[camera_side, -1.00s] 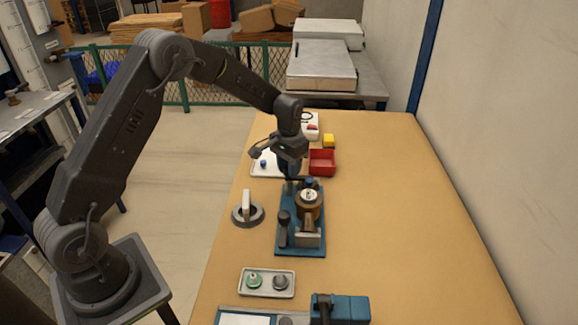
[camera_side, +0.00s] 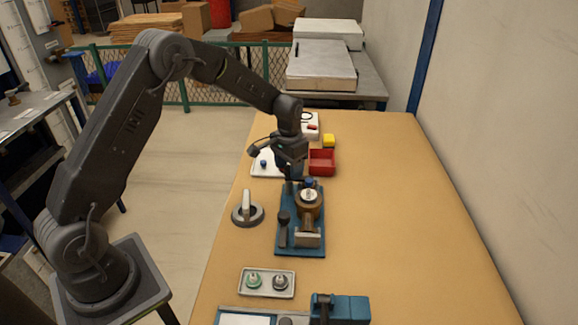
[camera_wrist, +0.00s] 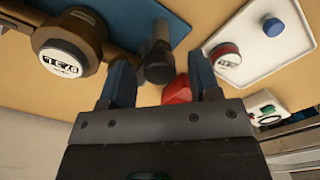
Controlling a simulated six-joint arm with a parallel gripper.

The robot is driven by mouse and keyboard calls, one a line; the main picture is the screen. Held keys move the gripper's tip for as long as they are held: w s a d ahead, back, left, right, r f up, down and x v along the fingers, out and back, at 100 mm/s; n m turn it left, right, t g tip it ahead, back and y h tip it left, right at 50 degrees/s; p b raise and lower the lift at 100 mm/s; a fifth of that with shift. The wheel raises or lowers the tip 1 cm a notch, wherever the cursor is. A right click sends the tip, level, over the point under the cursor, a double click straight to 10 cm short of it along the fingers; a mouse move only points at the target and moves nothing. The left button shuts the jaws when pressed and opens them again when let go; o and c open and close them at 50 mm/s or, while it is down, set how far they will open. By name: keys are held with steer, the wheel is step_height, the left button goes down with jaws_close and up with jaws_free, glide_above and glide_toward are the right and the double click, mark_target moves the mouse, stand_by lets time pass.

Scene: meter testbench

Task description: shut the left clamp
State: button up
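The meter fixture is a blue plate (camera_side: 286,249) with a brass-coloured round meter (camera_side: 309,206) on it; the meter's white dial shows at left in the wrist view (camera_wrist: 62,62). A dark clamp lever with a rounded end (camera_wrist: 160,68) stands beside the meter in the wrist view. Another dark lever (camera_side: 284,222) stands at the near left of the plate in the side view. My gripper (camera_side: 291,182) is over the far end of the plate. In the wrist view its two blue fingers (camera_wrist: 160,75) are apart, with the lever's end showing between them; contact cannot be told.
A white tray (camera_wrist: 287,55) holds a red-topped part and a blue one. A grey round base with an upright handle (camera_side: 247,212) stands left. The table's right side is clear.

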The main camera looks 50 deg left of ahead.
mark_target(289, 168)
step_height(289, 168, up, 14)
stand_by(0.7)
steer(key=s+d+r+t, duration=0.1)
steer(key=s+d+r, duration=0.2)
steer(key=s, duration=0.4)
steer(key=s+d+r+t, duration=0.2)
steer(key=s+r, duration=0.2)
steer(key=s, duration=0.3)
steer(key=s+d+r+t, duration=0.1)
steer(key=s+d+r, duration=0.2)
steer(key=s, duration=0.4)
steer(key=s+d+f+t, duration=0.1)
steer(key=s+f, duration=0.2)
steer(key=s, duration=0.5)
steer(key=shift+s+d+t, duration=0.25)
steer(key=shift+d+t, duration=0.05)
steer(key=shift+r, duration=0.1)
